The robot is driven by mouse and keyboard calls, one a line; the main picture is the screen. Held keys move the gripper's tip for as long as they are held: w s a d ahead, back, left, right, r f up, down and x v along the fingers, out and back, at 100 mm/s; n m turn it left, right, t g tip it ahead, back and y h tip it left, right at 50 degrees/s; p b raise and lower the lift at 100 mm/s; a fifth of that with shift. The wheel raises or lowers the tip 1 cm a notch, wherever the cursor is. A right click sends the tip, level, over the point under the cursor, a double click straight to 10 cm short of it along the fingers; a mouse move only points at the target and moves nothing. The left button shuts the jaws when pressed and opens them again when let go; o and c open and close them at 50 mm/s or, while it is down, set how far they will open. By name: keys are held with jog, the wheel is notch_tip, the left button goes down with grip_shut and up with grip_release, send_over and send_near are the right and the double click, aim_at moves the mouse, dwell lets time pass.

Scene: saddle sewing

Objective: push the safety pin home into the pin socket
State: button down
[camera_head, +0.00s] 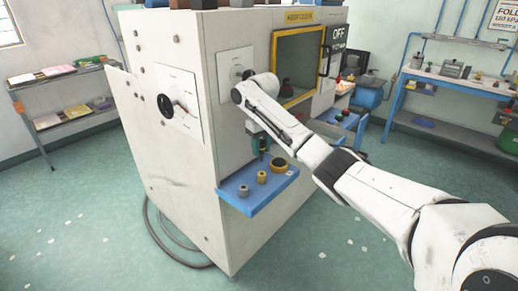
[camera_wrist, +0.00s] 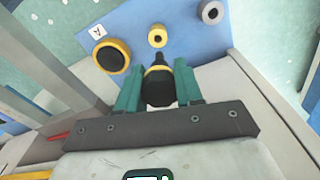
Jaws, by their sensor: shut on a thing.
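My gripper (camera_wrist: 158,76) is shut on the safety pin (camera_wrist: 159,88), a black piece with a yellow band, held between two green fingers. In the head view, my gripper (camera_head: 261,136) points down over the blue shelf, with the dark pin below the fingers. The pin's narrow end points toward a small yellow collar (camera_wrist: 157,37) with a hole, likely the pin socket. That collar (camera_head: 261,177) stands on the shelf below the pin in the head view. The pin's tip appears apart from it. No socket is labelled by name in view.
The blue shelf (camera_head: 232,197) juts from a large white cabinet (camera_head: 180,190). A grey ring (camera_head: 243,190) and a larger yellow-and-black ring (camera_head: 279,165) flank the collar. A tag marked A (camera_wrist: 97,31) lies beside the larger ring. The floor in front is clear.

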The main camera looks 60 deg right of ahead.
jog(key=shift+d, duration=0.2)
jog(key=shift+d+f+b, duration=0.1)
jog(key=shift+f+b, duration=0.5)
jog(key=shift+b, duration=0.05)
notch_tip(320, 180, down, 4)
jog(key=b, duration=0.4)
jog(key=shift+r+p, duration=0.1)
jog(key=shift+p, duration=1.45)
dwell(1.2)
jog(key=shift+s+f+b, duration=0.1)
jog(key=shift+f+b, duration=0.5)
jog(key=shift+f, duration=1.55)
dwell(0.3)
jog(key=c, duration=0.7)
grip_release()
jog(key=shift+o, duration=0.2)
